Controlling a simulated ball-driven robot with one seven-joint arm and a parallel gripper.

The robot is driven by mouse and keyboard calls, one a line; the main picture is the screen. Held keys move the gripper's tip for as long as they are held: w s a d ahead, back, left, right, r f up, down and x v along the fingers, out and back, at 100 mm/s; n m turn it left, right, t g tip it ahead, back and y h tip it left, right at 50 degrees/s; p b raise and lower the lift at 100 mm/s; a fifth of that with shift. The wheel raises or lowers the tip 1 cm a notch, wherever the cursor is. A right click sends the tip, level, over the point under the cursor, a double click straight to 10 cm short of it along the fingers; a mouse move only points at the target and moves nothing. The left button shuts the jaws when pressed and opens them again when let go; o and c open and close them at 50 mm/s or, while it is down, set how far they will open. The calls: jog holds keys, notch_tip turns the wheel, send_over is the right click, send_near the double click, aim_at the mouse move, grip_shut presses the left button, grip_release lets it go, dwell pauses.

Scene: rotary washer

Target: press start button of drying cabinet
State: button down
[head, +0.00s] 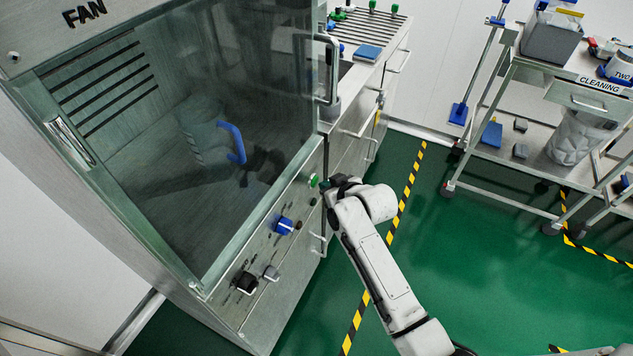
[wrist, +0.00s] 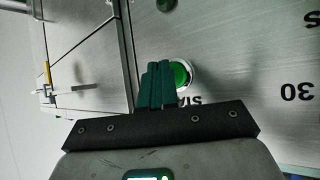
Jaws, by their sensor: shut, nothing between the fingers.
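The drying cabinet (head: 290,200) is a metal unit with a glass door (head: 230,150) and a control strip on its front. A green start button (head: 313,181) sits at the upper end of that strip. In the wrist view the green button (wrist: 181,74) has a pale ring and is partly hidden behind my fingers. My gripper (wrist: 158,66) is shut and empty, its dark green fingers side by side over the left part of the button. In the head view my gripper (head: 326,186) is right beside the button. I cannot tell whether the fingertips touch it.
A door handle (head: 329,68) stands out above the button. A cleaning cart (head: 500,185) is at the right. The green floor between is clear.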

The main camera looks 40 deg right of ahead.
jog(key=shift+w+a, duration=0.15)
jog(key=shift+w, duration=0.25)
dwell(0.7)
dwell(0.3)
jog(key=shift+s+d+p, duration=0.25)
jog(key=shift+s+p, duration=0.15)
jog(key=shift+s, duration=0.4)
jog(key=s, duration=0.1)
jog(key=s+d+p, duration=0.1)
jog(key=s, duration=0.2)
jog(key=shift+s+d+p, duration=0.35)
jog(key=shift+d, duration=0.05)
jog(key=shift+a, duration=0.15)
dwell(0.5)
